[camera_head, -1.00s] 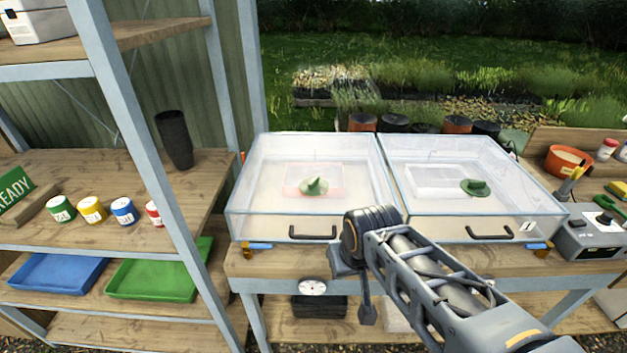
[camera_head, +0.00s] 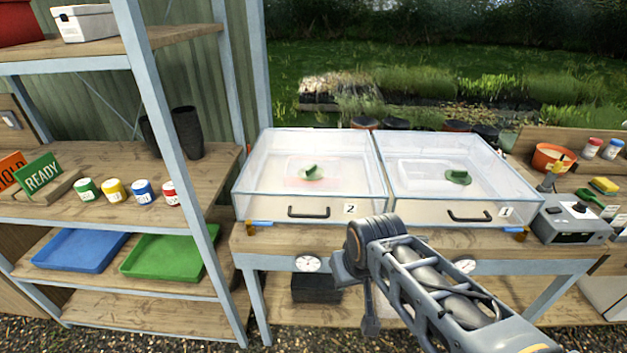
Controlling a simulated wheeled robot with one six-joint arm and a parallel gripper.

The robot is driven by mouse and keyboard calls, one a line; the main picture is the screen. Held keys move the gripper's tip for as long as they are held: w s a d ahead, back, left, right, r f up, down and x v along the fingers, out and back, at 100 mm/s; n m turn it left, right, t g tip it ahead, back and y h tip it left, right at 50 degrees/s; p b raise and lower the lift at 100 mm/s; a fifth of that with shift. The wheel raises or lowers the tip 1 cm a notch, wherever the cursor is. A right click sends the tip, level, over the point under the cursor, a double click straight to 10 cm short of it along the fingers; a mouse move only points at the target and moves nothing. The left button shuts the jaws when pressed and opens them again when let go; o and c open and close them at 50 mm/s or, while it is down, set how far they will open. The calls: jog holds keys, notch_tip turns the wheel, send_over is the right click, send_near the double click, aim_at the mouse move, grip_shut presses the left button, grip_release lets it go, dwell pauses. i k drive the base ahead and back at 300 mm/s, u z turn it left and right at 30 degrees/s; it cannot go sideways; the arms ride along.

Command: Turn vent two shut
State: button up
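Two clear propagator boxes stand side by side on the wooden bench. The left box (camera_head: 258,198) bears the label 2 (camera_head: 350,208), and the right box (camera_head: 405,205) bears the label 1 (camera_head: 506,212). Vent two (camera_head: 312,172) is a green round vent with a raised grip on the left box's lid. A similar green vent (camera_head: 458,177) is on the right lid. How far either vent is open is too small to tell. My gripper (camera_head: 371,325) hangs low in front of the bench, mostly behind my arm, apart from both boxes. Its fingers are not clear.
A shelf unit (camera_head: 180,130) stands at left, with paint-like pots, blue and green trays (camera_head: 165,258) and READY sign (camera_head: 42,174). Its post stands close to the left box. A grey control box (camera_head: 570,222) and orange pot (camera_head: 553,157) are at right. Dials hang below the bench edge.

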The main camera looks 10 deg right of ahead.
aim_at(312, 172)
jog(key=z, duration=0.05)
jog(key=k, duration=0.8)
jog(key=u, duration=0.95)
jog(key=i, duration=1.5)
jog(key=z, duration=0.4)
